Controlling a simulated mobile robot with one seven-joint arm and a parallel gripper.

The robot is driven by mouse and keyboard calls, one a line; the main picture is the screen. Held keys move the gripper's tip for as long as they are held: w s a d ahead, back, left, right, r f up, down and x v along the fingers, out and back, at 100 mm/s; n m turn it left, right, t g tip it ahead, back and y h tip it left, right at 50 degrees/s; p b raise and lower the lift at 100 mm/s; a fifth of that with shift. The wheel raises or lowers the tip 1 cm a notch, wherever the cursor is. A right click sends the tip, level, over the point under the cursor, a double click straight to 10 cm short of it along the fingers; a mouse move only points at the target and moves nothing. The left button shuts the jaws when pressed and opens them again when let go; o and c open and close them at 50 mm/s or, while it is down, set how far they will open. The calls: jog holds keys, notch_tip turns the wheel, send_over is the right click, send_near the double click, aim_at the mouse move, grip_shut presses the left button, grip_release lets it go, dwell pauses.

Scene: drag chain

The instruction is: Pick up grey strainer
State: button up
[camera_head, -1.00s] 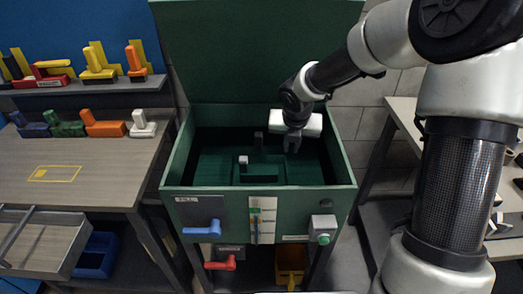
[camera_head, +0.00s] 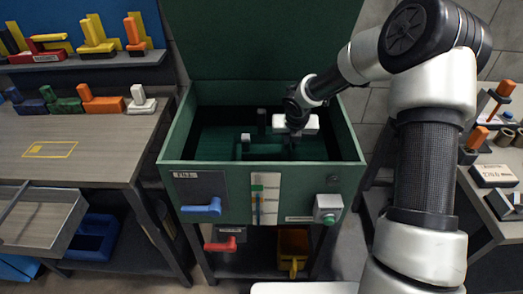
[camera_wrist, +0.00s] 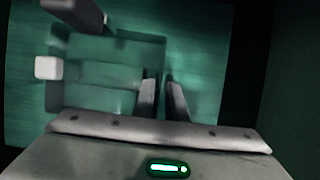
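My gripper (camera_wrist: 160,76) is over the green tank (camera_head: 350,152), with its fingers pointing in; the head view shows it dimly at the tank's right side (camera_head: 293,138). In the wrist view the fingers are apart with nothing between them. A dark grey upright post (camera_head: 261,120) stands in the tank, left of my gripper; it also shows in the wrist view (camera_wrist: 74,12). It may be the grey strainer's handle; I cannot tell for sure. A pale-topped post (camera_head: 246,138) stands nearer the front; its top shows in the wrist view (camera_wrist: 48,68). A recessed rectangular shape (camera_wrist: 110,75) lies between.
The tank's raised lid (camera_head: 260,50) stands behind. A grey table (camera_head: 75,150) with coloured blocks stands left, another table right.

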jog(key=b+x, duration=0.2)
jog(key=x, duration=0.3)
jog(key=shift+w+d, duration=0.1)
jog(key=shift+d, duration=0.05)
jog(key=shift+r, duration=0.1)
grip_shut()
jog(key=shift+r, duration=0.1)
